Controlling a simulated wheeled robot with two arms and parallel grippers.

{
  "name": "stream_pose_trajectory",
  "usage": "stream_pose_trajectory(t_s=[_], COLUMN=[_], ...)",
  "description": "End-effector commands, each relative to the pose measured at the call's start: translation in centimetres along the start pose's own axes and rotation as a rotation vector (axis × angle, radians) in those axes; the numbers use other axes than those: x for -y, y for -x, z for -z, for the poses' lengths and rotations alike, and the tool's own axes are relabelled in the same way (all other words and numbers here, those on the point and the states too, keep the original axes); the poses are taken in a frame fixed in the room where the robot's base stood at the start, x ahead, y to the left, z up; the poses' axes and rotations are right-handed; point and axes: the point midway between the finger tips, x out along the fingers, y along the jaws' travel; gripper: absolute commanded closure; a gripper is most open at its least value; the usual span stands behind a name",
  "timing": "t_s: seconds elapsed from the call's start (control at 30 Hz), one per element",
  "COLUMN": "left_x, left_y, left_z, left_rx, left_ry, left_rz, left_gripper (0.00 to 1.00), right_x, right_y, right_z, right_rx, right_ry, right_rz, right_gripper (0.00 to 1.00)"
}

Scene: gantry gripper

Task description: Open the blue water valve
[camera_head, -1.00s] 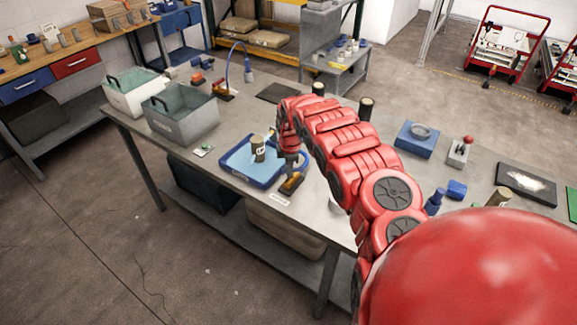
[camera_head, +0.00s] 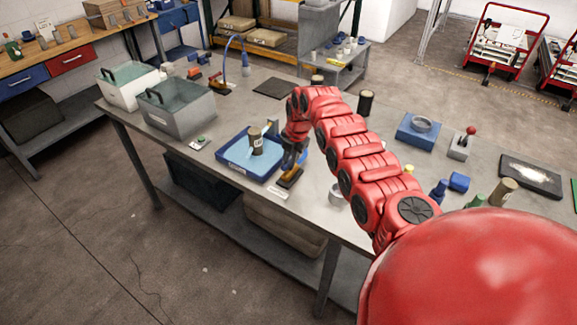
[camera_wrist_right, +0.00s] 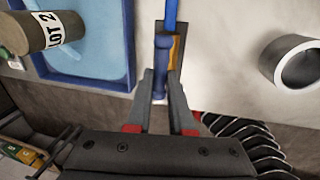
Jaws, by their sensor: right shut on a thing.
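The blue valve handle (camera_wrist_right: 162,62) is a slim blue bar over a yellow-orange base, which shows in the head view (camera_head: 290,178) on the bench near its front edge. My right gripper (camera_wrist_right: 161,88) is around the lower end of the handle, one finger on each side, shut on it. In the head view my right gripper (camera_head: 295,157) points down above the base, and its wrist hides most of the handle. My left gripper is in neither view.
Left of the valve is a blue tray (camera_head: 228,160) holding a dark can labelled "LOT 2" (camera_wrist_right: 45,32). A grey cup (camera_head: 336,194) stands to the right. Several blocks and a blue box (camera_head: 417,133) lie at the right.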

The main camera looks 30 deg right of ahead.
Motion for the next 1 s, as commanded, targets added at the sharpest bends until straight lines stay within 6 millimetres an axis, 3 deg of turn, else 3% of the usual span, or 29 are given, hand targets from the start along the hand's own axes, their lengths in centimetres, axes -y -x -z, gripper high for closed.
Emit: stream_pose_trajectory(t_s=[0.13, 0.63, 0.67, 0.8, 1.0], left_x=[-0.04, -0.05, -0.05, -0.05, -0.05], left_y=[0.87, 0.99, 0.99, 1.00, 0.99], left_z=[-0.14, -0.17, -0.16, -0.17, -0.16], left_rx=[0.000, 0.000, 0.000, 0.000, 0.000], left_ry=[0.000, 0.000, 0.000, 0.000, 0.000], left_rz=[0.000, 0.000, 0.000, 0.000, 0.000], left_gripper=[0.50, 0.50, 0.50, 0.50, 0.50], right_x=[0.21, 0.23, 0.22, 0.20, 0.12], right_y=[-0.16, 0.05, 0.06, 0.05, 0.06], right_z=[-0.22, -0.24, -0.25, -0.22, -0.13], right_rx=[-0.004, -0.007, -0.006, -0.007, -0.008], right_ry=[0.031, 0.049, 0.049, 0.049, 0.050], right_rz=[0.001, 0.003, 0.003, 0.002, 0.002], right_gripper=[1.00, 1.00, 0.78, 0.53, 0.50])
